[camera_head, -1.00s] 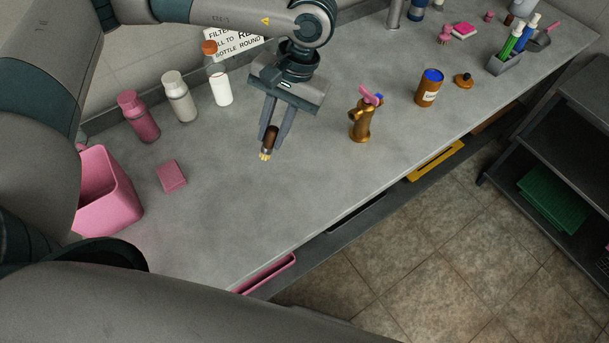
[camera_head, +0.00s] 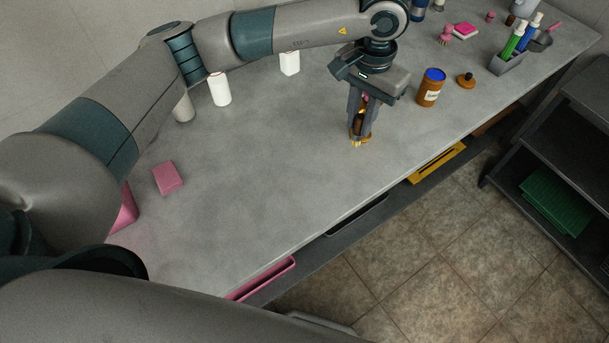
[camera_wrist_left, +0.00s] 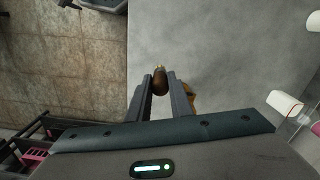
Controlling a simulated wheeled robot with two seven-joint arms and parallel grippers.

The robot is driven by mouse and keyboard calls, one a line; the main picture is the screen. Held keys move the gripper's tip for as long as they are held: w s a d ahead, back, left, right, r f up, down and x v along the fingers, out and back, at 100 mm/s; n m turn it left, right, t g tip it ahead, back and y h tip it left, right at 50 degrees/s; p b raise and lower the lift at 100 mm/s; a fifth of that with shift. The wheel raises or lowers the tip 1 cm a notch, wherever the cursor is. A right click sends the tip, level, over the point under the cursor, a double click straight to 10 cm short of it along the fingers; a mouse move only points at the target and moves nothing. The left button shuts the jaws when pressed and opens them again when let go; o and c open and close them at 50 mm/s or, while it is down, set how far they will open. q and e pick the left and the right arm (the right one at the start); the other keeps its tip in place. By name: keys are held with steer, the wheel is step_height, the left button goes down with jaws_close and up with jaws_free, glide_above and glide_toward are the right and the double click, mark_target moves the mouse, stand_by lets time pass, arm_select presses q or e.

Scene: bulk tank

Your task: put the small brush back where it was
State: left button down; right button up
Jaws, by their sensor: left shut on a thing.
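The small brush (camera_wrist_left: 160,80) has a dark brown handle and a pale tip. My left gripper (camera_head: 360,122) is shut on it, with the brush between the fingertips in the left wrist view. In the head view the gripper hangs over the middle of the grey counter, in front of an amber spray bottle that it mostly hides. In the left wrist view amber parts of that bottle (camera_wrist_left: 191,96) show just right of the fingers; I cannot tell whether they touch. My right gripper is not in view.
A brown jar with a blue top (camera_head: 431,88) and a brown lid (camera_head: 466,79) stand to the right. A grey marker holder (camera_head: 507,64) is at the far right. A pink sponge (camera_head: 168,178) and white bottles (camera_head: 220,90) are left. The counter's front middle is clear.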

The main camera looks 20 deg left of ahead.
arm_select(q)
steer(key=s+a+f+p, duration=0.5)
steer(key=a+f+p, duration=0.1)
steer(key=a, duration=0.4)
steer(key=shift+s+f, duration=0.4)
steer(key=shift+f, duration=0.15)
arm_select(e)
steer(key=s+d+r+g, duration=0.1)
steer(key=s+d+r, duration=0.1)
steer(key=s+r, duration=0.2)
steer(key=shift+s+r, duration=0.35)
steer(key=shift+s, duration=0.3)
arm_select(q)
steer(key=shift+a, duration=0.1)
step_height(320, 180, down, 4)
steer(key=shift+r+p, duration=0.25)
steer(key=shift+p, duration=0.95)
steer(key=shift+f, duration=0.2)
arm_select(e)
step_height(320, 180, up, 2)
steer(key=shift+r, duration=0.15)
